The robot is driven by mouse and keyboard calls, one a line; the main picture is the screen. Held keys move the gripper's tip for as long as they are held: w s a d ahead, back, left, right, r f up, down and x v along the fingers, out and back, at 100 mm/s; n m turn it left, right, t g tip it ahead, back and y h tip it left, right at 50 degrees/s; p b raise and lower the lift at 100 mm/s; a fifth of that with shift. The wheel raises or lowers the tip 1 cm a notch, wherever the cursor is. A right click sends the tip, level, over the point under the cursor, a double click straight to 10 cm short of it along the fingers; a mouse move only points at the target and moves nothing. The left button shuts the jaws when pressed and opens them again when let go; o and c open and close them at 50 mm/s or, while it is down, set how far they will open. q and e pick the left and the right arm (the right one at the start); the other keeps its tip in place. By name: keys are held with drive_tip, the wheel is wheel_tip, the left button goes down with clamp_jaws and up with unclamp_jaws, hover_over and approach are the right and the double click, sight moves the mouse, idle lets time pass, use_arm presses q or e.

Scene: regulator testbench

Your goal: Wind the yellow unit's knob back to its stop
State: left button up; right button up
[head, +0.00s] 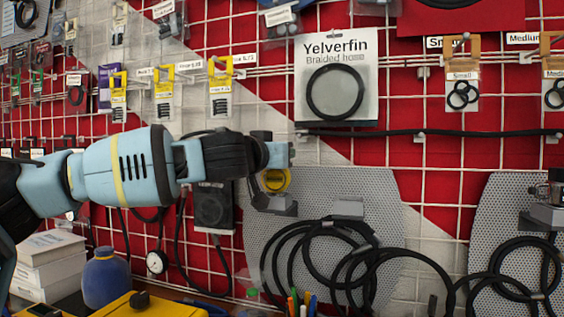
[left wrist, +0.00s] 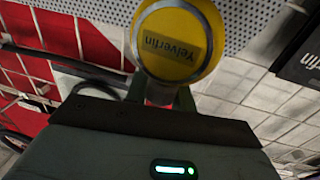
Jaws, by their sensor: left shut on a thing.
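The yellow unit (head: 276,181) is mounted on a grey bracket on the perforated panel, in the middle of the head view. In the left wrist view its round yellow face (left wrist: 180,68) with a name label fills the top middle. My left gripper (head: 279,155) reaches in from the left and sits right above and against the unit. It is shut on the unit's knob, which is mostly hidden by the fingers and the gripper body. The knob's turn position cannot be read. My right gripper is in neither view.
Black hoses (head: 320,245) hang in loops below the unit. A second unit (head: 550,190) stands on another perforated panel at the right edge. A packaged braided hose (head: 336,110) hangs above right. A blue bottle (head: 106,278) and pens (head: 300,303) are below.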

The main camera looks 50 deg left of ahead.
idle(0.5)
use_arm(q)
drive_tip(key=o, duration=1)
drive_tip(key=shift+s, duration=0.1)
drive_tip(key=v, duration=0.7)
drive_tip(key=shift+s+d+b, duration=0.2)
drive_tip(key=shift+s+b, duration=0.1)
drive_tip(key=shift+b, duration=0.05)
